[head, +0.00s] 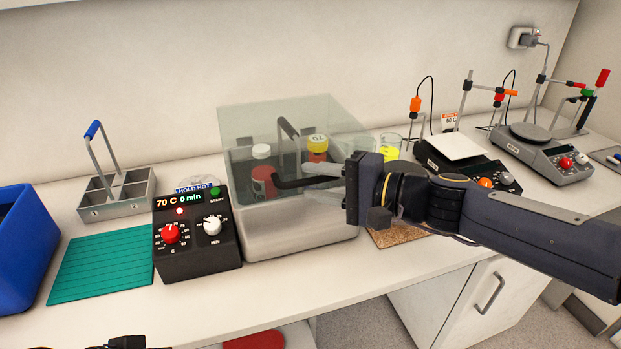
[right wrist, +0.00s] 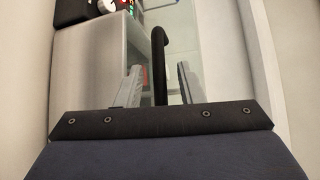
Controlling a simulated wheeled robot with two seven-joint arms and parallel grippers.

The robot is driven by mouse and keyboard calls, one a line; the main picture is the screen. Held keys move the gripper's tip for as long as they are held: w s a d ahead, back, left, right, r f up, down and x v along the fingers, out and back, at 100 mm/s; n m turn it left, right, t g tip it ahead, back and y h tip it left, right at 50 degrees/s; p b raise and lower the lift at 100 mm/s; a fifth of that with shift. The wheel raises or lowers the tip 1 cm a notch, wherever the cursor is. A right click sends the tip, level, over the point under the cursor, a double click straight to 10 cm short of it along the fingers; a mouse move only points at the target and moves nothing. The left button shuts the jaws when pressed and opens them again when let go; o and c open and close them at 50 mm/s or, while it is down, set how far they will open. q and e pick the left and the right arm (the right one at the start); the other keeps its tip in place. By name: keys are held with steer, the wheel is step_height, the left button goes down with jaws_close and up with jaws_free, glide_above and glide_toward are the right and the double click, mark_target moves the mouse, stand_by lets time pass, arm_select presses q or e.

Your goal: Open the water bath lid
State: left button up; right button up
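The water bath (head: 300,235) is a grey metal box in the middle of the bench. Its clear lid (head: 245,120) sits down over it, closed. A black bar handle (head: 290,184) sticks out at the lid's front. My right gripper (head: 308,182) reaches in from the right at this handle. In the right wrist view the handle (right wrist: 160,50) stands between the two fingers of the gripper (right wrist: 159,75), with a gap on each side, so the gripper is open. Bottles with a white cap (head: 261,151) and a yellow cap (head: 317,143) show through the lid. My left gripper's fingers do not show.
The control box (head: 197,240), reading 70 C and 0 min, stands left of the bath. A metal rack (head: 120,195), green mat (head: 100,262) and blue bin (head: 22,250) are further left. A beaker (head: 390,146) and stirrer plates (head: 455,147) stand to the right.

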steer(key=shift+x, duration=0.85)
jaws_close()
